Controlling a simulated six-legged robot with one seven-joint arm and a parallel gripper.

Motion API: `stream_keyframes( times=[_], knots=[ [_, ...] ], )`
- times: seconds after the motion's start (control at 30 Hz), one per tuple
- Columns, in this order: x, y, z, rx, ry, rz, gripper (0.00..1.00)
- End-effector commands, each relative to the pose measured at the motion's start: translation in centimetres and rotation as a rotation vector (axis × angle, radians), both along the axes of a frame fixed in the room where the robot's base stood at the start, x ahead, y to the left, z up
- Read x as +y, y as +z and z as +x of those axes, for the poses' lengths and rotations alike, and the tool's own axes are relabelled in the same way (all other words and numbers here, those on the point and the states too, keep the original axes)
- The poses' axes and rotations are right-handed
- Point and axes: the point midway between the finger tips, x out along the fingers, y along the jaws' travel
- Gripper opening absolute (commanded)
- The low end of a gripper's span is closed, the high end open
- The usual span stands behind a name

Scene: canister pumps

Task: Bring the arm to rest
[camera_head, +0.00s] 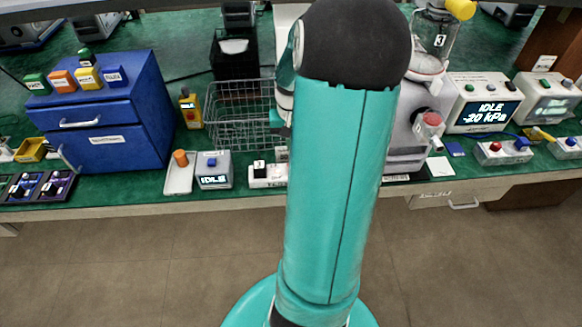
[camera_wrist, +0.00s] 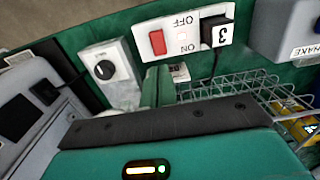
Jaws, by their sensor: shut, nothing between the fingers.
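My gripper (camera_wrist: 160,86) shows in the wrist view as narrow green fingers beyond the dark edge of my teal hand. The fingers are shut with nothing between them. They are close in front of a white switch box (camera_wrist: 184,38) with a red rocker and a black plug labelled 3; I cannot tell whether they touch anything. A small part of my wrist shows left of the arm, beside the wire basket.
A wire basket (camera_head: 228,112), a blue drawer cabinet (camera_head: 128,108), an IDLE box (camera_head: 214,172) and a pump gauge reading -20 kPa (camera_head: 484,104) stand on the green bench. A knob box (camera_wrist: 108,72) is near my fingers. The floor (camera_head: 150,265) before the bench is clear.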

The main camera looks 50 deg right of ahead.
Motion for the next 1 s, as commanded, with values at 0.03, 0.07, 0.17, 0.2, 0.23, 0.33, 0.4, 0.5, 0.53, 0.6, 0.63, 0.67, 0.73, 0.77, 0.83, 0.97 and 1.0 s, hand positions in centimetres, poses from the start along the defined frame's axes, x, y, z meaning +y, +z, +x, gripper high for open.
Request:
stream_keyframes(
  times=[0.03, 0.07, 0.17, 0.2, 0.23, 0.33, 0.4, 0.5, 0.53, 0.6, 0.63, 0.67, 0.73, 0.77, 0.83, 0.97, 1.0],
  knots=[
    [0.0, 0.0, 0.0, 0.000, 0.000, 0.000, 0.00],
    [0.0, 0.0, 0.0, 0.000, 0.000, 0.000, 0.00],
    [0.0, 0.0, 0.0, 0.000, 0.000, 0.000, 0.00],
    [0.0, 0.0, 0.0, 0.000, 0.000, 0.000, 0.00],
    [0.0, 0.0, 0.0, 0.000, 0.000, 0.000, 0.00],
    [0.0, 0.0, 0.0, 0.000, 0.000, 0.000, 0.00],
    [0.0, 0.0, 0.0, 0.000, 0.000, 0.000, 0.00],
    [0.2, 0.1, 0.1, 0.000, 0.005, -0.003, 0.00],
    [0.4, 0.3, 0.3, 0.000, 0.012, -0.006, 0.00],
    [1.4, 1.1, 0.9, -0.001, 0.036, -0.022, 0.00],
    [2.0, 1.6, 1.3, -0.002, 0.053, -0.031, 0.00],
    [2.8, 2.2, 1.6, -0.003, 0.071, -0.043, 0.00],
    [5.1, 3.9, 2.6, -0.009, 0.125, -0.075, 0.00],
    [6.2, 4.7, 3.0, -0.013, 0.150, -0.090, 0.00],
    [9.0, 6.6, 3.8, -0.027, 0.209, -0.124, 0.00],
    [14.2, 9.7, 4.5, -0.067, 0.315, -0.178, 0.00],
    [15.8, 10.6, 4.6, -0.084, 0.348, -0.193, 0.00]
  ],
)
